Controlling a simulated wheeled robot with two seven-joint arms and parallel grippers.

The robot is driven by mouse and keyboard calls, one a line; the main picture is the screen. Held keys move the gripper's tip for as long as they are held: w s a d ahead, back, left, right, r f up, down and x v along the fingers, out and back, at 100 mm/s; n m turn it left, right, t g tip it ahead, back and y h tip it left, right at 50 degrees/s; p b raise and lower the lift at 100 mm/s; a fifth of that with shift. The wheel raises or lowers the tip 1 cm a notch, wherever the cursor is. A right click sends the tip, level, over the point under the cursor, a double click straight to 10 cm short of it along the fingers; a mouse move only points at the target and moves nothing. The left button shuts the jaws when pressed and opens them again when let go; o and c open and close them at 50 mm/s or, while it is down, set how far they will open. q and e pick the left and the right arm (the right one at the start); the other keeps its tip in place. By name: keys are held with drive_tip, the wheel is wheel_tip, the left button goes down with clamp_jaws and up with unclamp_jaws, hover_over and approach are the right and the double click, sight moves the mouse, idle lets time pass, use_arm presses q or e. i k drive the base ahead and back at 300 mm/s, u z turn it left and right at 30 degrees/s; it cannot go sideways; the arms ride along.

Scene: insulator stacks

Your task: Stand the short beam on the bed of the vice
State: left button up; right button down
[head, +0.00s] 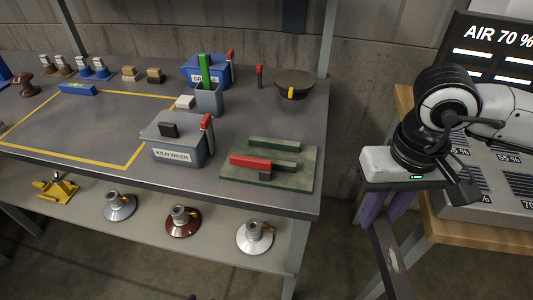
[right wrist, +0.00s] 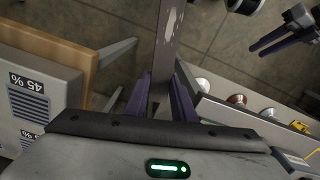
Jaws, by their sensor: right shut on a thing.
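My right gripper (head: 384,208), at the right of the head view, points down with its purple fingers shut on a dark grey beam (head: 393,262). The beam hangs below the fingers, slightly tilted in the picture, with a pale worn patch; its lower end is cut off. The right wrist view shows the beam (right wrist: 168,45) between the fingers (right wrist: 165,100). What looks like the vice is a green plate (head: 230,175) with green bars and a red bar, at the bench's front right corner. The beam is right of it, off the bench. My left gripper (right wrist: 285,38) shows only in the right wrist view, fingers apart and empty.
A grey KILN WASH box (head: 178,153) stands left of the green plate, a dark cap (head: 295,84) behind it. A wooden-topped table (head: 445,232) with a grey panel is at right. The lower shelf (head: 85,208) holds several insulators. A floor gap separates bench and table.

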sight(272, 155)
drive_tip(key=u, duration=2.6)
drive_tip(key=k, duration=0.5)
drive_tip(key=z, duration=1.4)
